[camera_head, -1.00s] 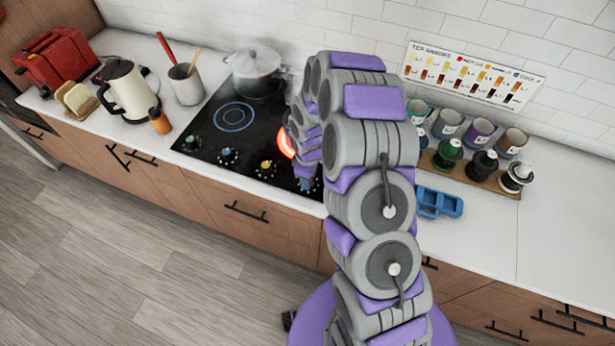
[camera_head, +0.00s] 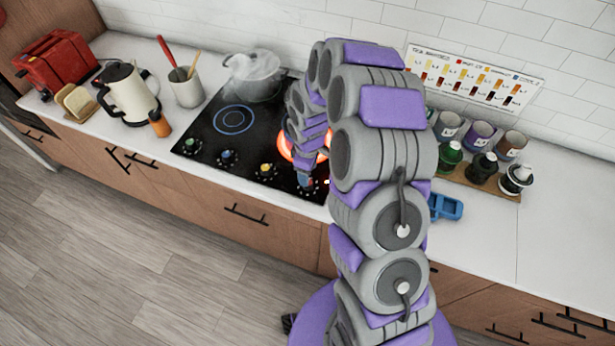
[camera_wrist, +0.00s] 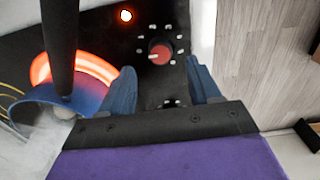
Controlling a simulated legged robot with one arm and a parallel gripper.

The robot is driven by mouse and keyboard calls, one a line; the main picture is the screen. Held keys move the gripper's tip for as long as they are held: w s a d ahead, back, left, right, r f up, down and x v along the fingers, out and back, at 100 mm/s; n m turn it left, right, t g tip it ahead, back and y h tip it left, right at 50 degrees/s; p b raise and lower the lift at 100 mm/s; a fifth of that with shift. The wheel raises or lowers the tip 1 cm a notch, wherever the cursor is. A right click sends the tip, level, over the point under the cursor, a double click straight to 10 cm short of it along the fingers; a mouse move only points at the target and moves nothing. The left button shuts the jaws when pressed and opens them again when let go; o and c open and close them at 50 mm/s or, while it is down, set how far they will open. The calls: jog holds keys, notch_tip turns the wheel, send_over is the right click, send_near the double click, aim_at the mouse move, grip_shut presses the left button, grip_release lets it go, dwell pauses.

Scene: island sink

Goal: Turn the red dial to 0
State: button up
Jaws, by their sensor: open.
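The red dial (camera_wrist: 162,48) shows in the wrist view on the black stove panel, ringed by white marks. A pale pointer mark lies on its left part; I cannot read the numbers around it. My gripper (camera_wrist: 160,66) is open, with one blue finger on each side of the near part of the dial. Both fingers look apart from it. In the head view my gripper (camera_head: 305,178) is low over the front right of the stove (camera_head: 215,130), and the red dial is mostly hidden there.
A burner (camera_head: 287,148) glows orange beside my gripper. A dark bar (camera_wrist: 60,40) and a blue rounded shape stand left in the wrist view. Several other dials, including a yellow one (camera_head: 267,170), line the stove front. A steaming pot (camera_head: 253,75) stands behind.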

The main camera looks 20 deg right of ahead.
notch_tip(320, 180, up, 12)
dwell(0.3)
jog(key=shift+f, duration=0.1)
dwell(0.3)
